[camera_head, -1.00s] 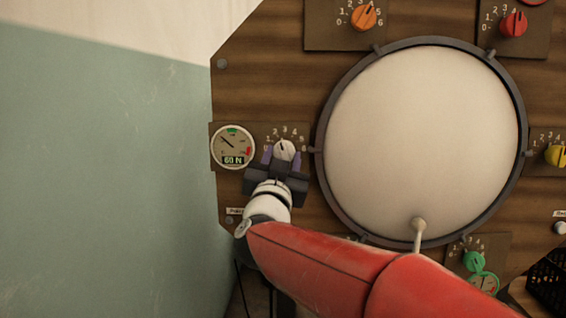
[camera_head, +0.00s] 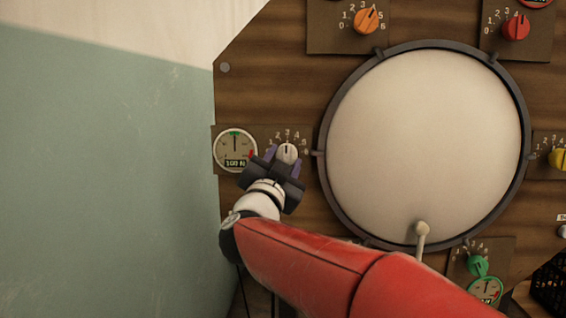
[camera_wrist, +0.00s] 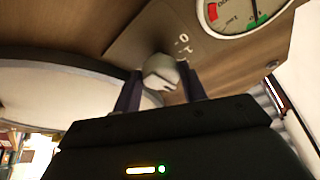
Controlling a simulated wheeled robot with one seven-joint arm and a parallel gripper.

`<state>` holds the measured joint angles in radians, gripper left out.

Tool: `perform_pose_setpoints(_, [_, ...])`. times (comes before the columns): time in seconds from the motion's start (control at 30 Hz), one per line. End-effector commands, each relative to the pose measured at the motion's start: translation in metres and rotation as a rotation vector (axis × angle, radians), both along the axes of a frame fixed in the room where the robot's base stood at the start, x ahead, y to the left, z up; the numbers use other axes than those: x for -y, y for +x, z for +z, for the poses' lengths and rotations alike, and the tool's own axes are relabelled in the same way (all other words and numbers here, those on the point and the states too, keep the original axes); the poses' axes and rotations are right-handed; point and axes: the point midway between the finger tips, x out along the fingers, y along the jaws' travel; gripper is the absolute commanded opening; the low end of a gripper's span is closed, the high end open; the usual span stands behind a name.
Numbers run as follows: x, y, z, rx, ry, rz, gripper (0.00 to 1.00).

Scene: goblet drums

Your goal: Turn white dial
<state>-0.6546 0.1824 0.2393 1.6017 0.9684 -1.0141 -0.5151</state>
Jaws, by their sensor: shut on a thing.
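The white dial (camera_head: 287,152) sits on a brown plate left of the drum, with numbers around it. Its dark pointer mark points nearly straight up, near the 3. My gripper (camera_head: 284,160) is shut on the dial, one finger on each side. In the wrist view the dial (camera_wrist: 161,72) shows between the two dark fingers of my gripper (camera_wrist: 160,90). The round gauge (camera_head: 236,149) left of the dial has its needle upright at the green mark, and its display seems to read 100 N. The gauge also shows in the wrist view (camera_wrist: 240,12).
The large pale drum head (camera_head: 422,150) with its dark rim is right of my gripper. An orange dial (camera_head: 366,20), red dial (camera_head: 516,27), yellow dial (camera_head: 560,159) and green dial (camera_head: 477,265) surround it. A pale green wall (camera_head: 100,180) is at the left.

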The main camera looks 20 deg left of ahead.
Motion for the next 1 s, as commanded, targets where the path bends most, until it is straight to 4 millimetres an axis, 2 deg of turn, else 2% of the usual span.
perform_pose_setpoints(0.03, [0.000, 0.000, 0.000, 0.001, 0.000, 0.001, 0.19])
perform_pose_setpoints(0.07, [0.000, 0.000, 0.000, 0.001, 0.000, 0.001, 0.44])
perform_pose_setpoints(0.2, [0.000, 0.000, 0.000, 0.001, 0.000, 0.001, 0.63])
perform_pose_setpoints(0.47, [0.000, 0.000, 0.000, 0.001, -0.001, 0.000, 0.63])
perform_pose_setpoints(0.57, [0.000, -0.006, -0.002, 0.000, -0.001, 0.002, 0.63])
perform_pose_setpoints(1.0, [0.002, -0.068, -0.024, 0.001, -0.001, 0.002, 0.63])
